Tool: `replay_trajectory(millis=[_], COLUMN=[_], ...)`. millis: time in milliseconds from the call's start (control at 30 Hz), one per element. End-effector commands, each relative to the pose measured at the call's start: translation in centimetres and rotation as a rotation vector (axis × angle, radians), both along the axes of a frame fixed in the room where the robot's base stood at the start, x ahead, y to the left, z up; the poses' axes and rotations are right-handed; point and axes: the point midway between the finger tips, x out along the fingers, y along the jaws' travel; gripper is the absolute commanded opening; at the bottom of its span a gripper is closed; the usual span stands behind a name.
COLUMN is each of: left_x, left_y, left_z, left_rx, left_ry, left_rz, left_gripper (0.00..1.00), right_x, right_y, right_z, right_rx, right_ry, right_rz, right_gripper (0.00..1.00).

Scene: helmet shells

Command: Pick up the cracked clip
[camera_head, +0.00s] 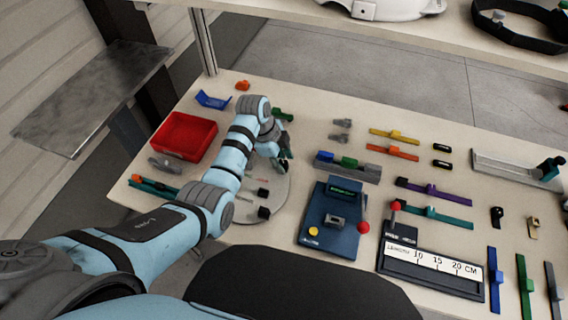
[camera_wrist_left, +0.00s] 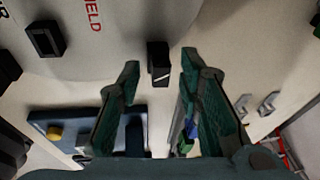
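My left gripper (camera_head: 284,164) is over the far right rim of a round pale disc (camera_head: 277,205) in the head view. In the left wrist view its two green fingers (camera_wrist_left: 161,66) are spread open. A small black clip (camera_wrist_left: 159,62) with a thin white line across it shows between the fingertips, beside the disc's edge; I see no finger contact. Another black clip (camera_wrist_left: 45,39), a hollow frame, lies on the disc near red lettering. A dark clip (camera_head: 264,212) lies on the disc in the head view. My right gripper is not in view.
A red bin (camera_head: 184,118) stands at the left. A blue fixture (camera_head: 331,243) and a black length gauge (camera_head: 430,268) stand right of the disc. Several coloured strips and clips lie farther right. A shelf with a white helmet shell (camera_head: 385,8) spans the back.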

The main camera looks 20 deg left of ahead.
Motion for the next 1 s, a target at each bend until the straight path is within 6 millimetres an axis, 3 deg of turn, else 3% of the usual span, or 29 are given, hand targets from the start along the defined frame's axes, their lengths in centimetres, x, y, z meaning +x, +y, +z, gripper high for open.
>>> replay_trajectory(millis=[33, 133, 500, 667, 833, 1000], left_x=[0.0, 0.0, 0.0, 0.1, 0.2, 0.2], left_y=[0.0, 0.0, 0.0, 0.0, 0.0, 0.0], left_z=[0.0, 0.0, 0.1, 1.2, 5.1, 12.0], left_rx=[0.0, 0.0, 0.0, 0.0, 0.0, 0.0], left_ry=[0.0, 0.0, 0.0, -0.002, -0.007, -0.008], left_rz=[0.0, 0.0, 0.001, 0.001, 0.001, 0.001], left_gripper=[0.2, 0.04, 0.03, 0.0, 0.0, 0.0], right_x=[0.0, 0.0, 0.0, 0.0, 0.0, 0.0], right_y=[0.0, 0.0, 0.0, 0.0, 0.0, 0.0], right_z=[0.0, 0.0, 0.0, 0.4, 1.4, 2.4], right_rx=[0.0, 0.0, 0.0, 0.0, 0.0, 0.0], right_ry=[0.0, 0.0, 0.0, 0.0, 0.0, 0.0], right_rz=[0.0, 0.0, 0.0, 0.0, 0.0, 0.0], right_gripper=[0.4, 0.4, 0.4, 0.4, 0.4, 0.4])
